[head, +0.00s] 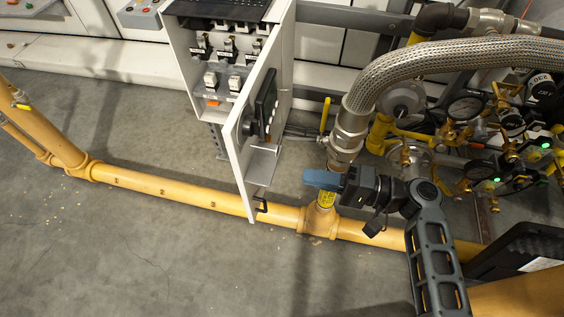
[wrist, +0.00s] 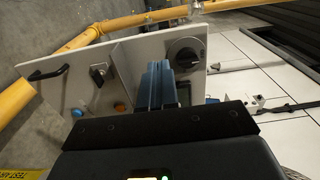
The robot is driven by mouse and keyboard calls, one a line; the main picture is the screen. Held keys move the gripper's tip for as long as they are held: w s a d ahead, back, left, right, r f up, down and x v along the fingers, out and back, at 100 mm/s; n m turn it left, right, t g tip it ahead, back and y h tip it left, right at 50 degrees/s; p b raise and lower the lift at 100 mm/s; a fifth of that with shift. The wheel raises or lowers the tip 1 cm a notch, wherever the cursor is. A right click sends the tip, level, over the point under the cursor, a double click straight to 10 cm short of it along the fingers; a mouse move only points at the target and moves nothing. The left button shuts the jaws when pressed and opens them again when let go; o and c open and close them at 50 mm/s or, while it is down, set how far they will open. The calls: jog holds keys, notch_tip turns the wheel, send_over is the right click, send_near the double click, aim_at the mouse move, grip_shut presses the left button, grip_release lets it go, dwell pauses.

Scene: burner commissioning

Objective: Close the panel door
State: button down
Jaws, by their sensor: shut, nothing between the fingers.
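The panel door (head: 242,168) stands wide open in the head view, swung out from the right side of the white electrical cabinet (head: 181,50). Its outer face (wrist: 130,55) fills much of the wrist view, with a black pull handle (wrist: 47,74), a key switch (wrist: 98,74) and a round rotary switch (wrist: 186,52). My gripper (head: 318,179) is to the right of the door, on its outer-face side. Its blue fingers (wrist: 157,82) are shut and empty and overlap the door face in the wrist view; I cannot tell whether they touch it.
A yellow gas pipe (head: 170,190) runs along the floor beneath the door. A braided hose (head: 430,62) and a cluster of gauges and valves (head: 490,125) stand to the right, close to my arm. Grey floor (head: 120,260) is clear in front.

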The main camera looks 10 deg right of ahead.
aim_at(238, 162)
jog(key=x, duration=1.3)
jog(key=shift+a+p, duration=0.1)
jog(key=shift+p, duration=0.2)
jog(key=shift+w+a, duration=0.1)
jog(key=shift+a, duration=0.1)
